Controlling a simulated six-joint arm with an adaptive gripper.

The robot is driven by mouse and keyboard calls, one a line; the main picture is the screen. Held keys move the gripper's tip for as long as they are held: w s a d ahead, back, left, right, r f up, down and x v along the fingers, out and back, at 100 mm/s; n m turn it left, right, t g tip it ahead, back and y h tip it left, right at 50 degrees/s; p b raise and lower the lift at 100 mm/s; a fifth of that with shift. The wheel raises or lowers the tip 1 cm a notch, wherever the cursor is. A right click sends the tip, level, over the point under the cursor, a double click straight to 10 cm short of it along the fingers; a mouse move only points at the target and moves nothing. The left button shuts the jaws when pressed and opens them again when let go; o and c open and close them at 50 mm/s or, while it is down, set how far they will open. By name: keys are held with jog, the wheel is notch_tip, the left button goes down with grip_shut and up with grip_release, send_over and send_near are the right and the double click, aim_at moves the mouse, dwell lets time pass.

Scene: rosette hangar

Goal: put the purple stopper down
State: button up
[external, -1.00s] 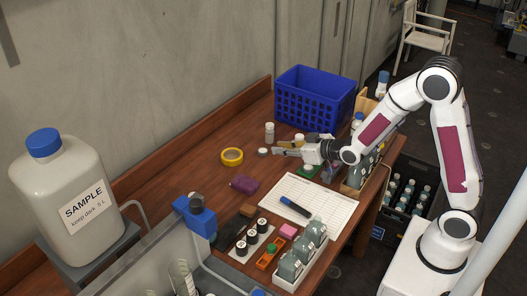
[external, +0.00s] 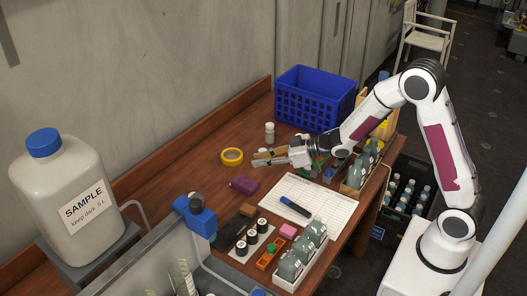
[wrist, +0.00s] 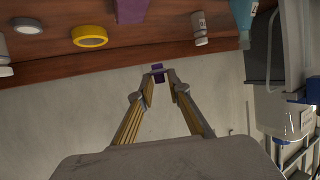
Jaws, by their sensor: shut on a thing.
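The purple stopper (wrist: 157,73) is between my fingertips in the wrist view. My gripper (wrist: 158,80) is shut on it, with the fingers on either side and the grey wall behind. In the external view my gripper (external: 258,158) is over the brown table (external: 205,190), between the yellow tape roll and the white sheet. The stopper cannot be made out there. How high it is above the table is hard to tell.
Near my gripper are a yellow tape roll (external: 232,156), a purple block (external: 244,184) and a white bottle (external: 269,132). A blue basket (external: 314,98) stands behind. A white sheet (external: 308,205) with a marker lies in front. Bare wood shows left of the tape.

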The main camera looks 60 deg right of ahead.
jog(key=s+a+n+g+y, duration=0.1)
jog(key=a+n+g+y, duration=0.1)
jog(key=a+n+y, duration=0.3)
jog(key=n+g+y, duration=0.3)
jog(key=n+g, duration=0.5)
jog(key=g, duration=0.2)
send_over(282, 240)
notch_tip(282, 240, down, 3)
jog(key=shift+d+r, duration=0.1)
jog(key=shift+r, duration=0.1)
jog(key=shift+f, duration=0.15)
jog(key=shift+f, duration=2.35)
jog(key=shift+f, duration=2.3)
jog(key=shift+f, duration=0.15)
